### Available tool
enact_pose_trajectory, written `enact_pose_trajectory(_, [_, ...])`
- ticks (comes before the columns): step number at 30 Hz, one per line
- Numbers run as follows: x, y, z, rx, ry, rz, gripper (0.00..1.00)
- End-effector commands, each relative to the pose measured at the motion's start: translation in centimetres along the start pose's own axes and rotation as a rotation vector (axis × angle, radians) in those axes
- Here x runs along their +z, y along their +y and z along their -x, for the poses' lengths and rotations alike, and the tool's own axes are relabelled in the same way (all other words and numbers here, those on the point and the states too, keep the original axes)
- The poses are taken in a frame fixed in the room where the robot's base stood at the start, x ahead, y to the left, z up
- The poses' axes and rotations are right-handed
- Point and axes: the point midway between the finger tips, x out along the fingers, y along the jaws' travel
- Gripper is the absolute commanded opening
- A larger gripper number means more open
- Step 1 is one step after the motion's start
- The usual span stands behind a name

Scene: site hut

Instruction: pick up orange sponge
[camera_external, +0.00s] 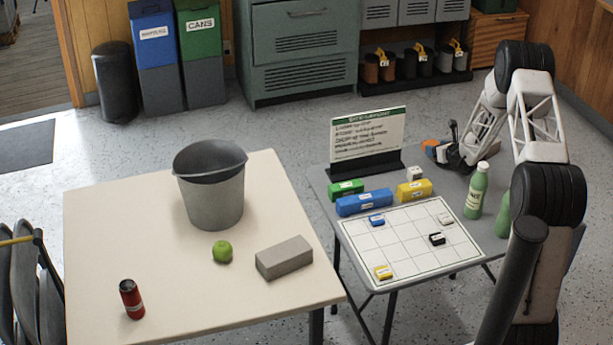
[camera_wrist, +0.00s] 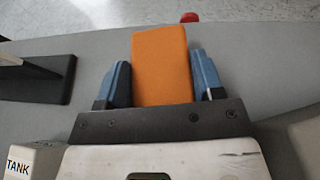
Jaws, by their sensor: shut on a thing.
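The orange sponge (camera_wrist: 162,65) is a plain rectangular block between the two blue fingers of my gripper (camera_wrist: 161,80) in the wrist view. The fingers are shut on its two sides. In the external view a small orange part of the sponge (camera_external: 431,145) shows beside my gripper (camera_external: 441,150), at the far side of the grey table (camera_external: 318,185). The gripper and arm hide much of it there. I cannot tell whether the sponge is lifted or still touches the table.
A sign on a dark stand (camera_external: 367,145) is left of my gripper. A white block (camera_external: 415,174), yellow block (camera_external: 414,190), blue block (camera_external: 364,203), green block (camera_external: 346,188) and green bottle (camera_external: 476,191) stand nearby. A red item (camera_wrist: 190,17) lies beyond the sponge.

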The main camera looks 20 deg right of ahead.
Motion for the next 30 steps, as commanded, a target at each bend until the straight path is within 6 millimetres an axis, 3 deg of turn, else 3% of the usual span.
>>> enact_pose_trajectory(14, [0.8, 0.0, 0.3, 0.000, -0.001, 0.001, 0.39])
enact_pose_trajectory(30, [7.3, 0.0, 3.0, 0.000, -0.002, 0.002, 0.39])
